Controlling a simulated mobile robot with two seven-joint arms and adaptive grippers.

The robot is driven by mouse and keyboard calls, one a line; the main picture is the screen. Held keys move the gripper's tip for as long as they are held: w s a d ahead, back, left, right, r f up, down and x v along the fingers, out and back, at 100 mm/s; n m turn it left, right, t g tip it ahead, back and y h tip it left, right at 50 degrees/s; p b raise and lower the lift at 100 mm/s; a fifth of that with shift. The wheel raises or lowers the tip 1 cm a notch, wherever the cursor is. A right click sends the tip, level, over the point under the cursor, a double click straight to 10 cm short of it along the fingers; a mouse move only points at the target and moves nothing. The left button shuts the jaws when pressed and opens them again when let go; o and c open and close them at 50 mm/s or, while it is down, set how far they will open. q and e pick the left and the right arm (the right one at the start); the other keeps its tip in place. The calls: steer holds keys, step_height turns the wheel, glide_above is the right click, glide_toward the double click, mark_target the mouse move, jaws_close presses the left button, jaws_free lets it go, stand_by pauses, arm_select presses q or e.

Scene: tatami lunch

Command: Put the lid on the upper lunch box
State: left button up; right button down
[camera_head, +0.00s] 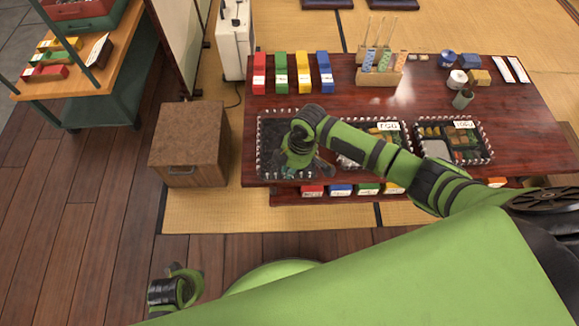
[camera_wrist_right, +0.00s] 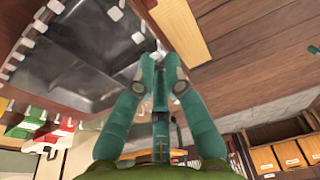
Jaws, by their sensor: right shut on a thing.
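Three black lunch boxes with pale beaded rims stand in a row on the dark red table. The left one (camera_head: 268,135) looks empty, and my right arm covers part of it. The middle one (camera_head: 397,128) is filled, labelled and partly hidden by my arm; the right one (camera_head: 481,141) holds food. My right gripper (camera_head: 303,172) is low over the left box. In the wrist view its fingers close together (camera_wrist_right: 158,68) beside a dark compartmented tray with a beaded rim (camera_wrist_right: 85,60). What they grip is hard to make out. I cannot pick out a lid.
Red, green, yellow and blue boxes (camera_head: 303,74) stand along the table's back left. A wooden stand with tubes (camera_head: 380,76) and small cups (camera_head: 463,99) are further right. A brown cabinet (camera_head: 189,142) stands left of the table. Open tabletop lies between the stand and cups.

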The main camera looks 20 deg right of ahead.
stand_by(0.8)
steer(key=shift+f, duration=0.6)
stand_by(0.5)
steer(key=shift+f, duration=0.5)
stand_by(1.3)
steer(key=c, duration=0.7)
jaws_free()
steer(key=shift+o, duration=0.2)
